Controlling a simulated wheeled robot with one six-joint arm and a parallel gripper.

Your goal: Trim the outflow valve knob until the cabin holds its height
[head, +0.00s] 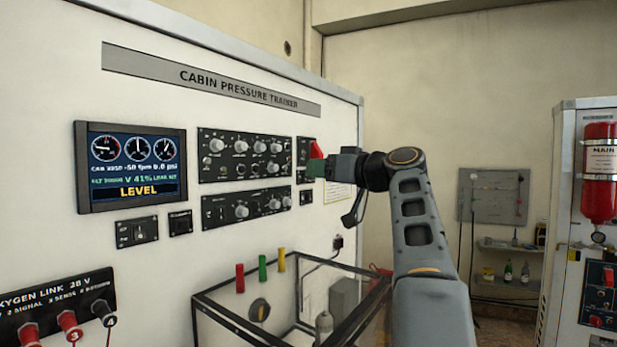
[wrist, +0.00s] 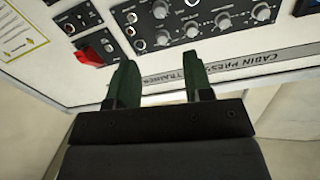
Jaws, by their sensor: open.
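The trainer panel (head: 150,235) carries an upper black knob panel (head: 247,156) and a lower one (head: 247,206). Several grey knobs sit on them, and their labels are too small to tell which is the outflow valve knob. My gripper (head: 318,168) is at the right end of the upper panel, near a red guarded switch (head: 317,149). In the wrist view, my gripper (wrist: 160,78) has its two green fingers apart with nothing between them. Knobs (wrist: 160,10) show beyond the fingers.
A clear box with a black frame (head: 230,323) stands below the panels. Red, green and yellow handles (head: 262,268) stick up behind it. Red plugs (head: 70,325) are at lower left. A white cabinet with a red cylinder (head: 600,172) stands at right.

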